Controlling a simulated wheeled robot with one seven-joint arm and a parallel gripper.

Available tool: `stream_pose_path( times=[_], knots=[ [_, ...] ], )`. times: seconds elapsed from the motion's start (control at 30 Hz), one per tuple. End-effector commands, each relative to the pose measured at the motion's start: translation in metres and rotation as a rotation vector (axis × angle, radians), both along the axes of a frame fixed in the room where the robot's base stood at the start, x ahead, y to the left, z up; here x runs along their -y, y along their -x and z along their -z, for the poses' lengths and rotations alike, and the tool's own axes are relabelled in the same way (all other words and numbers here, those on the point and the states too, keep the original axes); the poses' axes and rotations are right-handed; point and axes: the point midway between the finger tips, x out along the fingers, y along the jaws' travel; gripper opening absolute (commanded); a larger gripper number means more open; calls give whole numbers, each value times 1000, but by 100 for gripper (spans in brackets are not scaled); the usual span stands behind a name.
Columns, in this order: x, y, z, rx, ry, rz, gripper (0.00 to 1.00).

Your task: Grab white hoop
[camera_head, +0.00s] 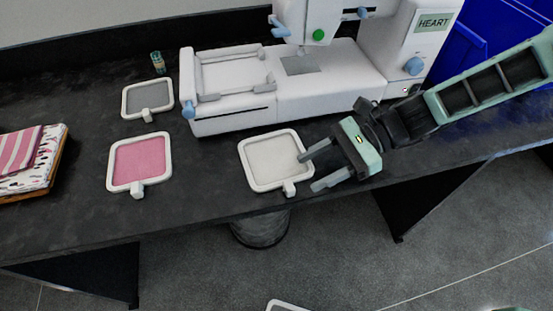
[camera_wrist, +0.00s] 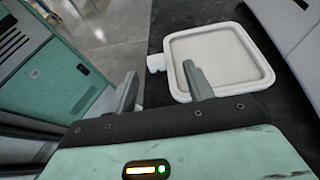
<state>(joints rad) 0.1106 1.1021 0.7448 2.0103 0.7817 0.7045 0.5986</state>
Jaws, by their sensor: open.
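The white hoop (camera_head: 273,160) is a rounded square frame with pale fabric, lying flat near the front edge of the dark table. Its small clamp knob points to the front. My gripper (camera_head: 318,170) is open at the hoop's right side, with one fingertip at or over its right rim and the other in front of that rim. In the wrist view the hoop (camera_wrist: 222,57) lies beyond my gripper (camera_wrist: 162,85). The right finger overlaps the hoop's near rim there, and the left finger is off to its left. I cannot tell whether the finger touches the hoop.
A pink hoop (camera_head: 140,162) and a grey hoop (camera_head: 147,98) lie to the left. A white embroidery machine (camera_head: 325,85) stands behind the white hoop. Folded fabrics (camera_head: 30,165) lie at far left, and a small jar (camera_head: 158,63) stands at the back. The table (camera_head: 205,175) is bare between the hoops.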

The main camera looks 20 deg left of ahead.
Motion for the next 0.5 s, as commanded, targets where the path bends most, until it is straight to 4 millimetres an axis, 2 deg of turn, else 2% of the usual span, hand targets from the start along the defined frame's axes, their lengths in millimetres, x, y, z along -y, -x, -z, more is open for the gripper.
stream_pose_path(
  times=[0.23,0.5],
  knots=[
    [-20,25,12,-3,0,-3,52],
    [-34,34,20,0,0,-1,52]
  ],
)
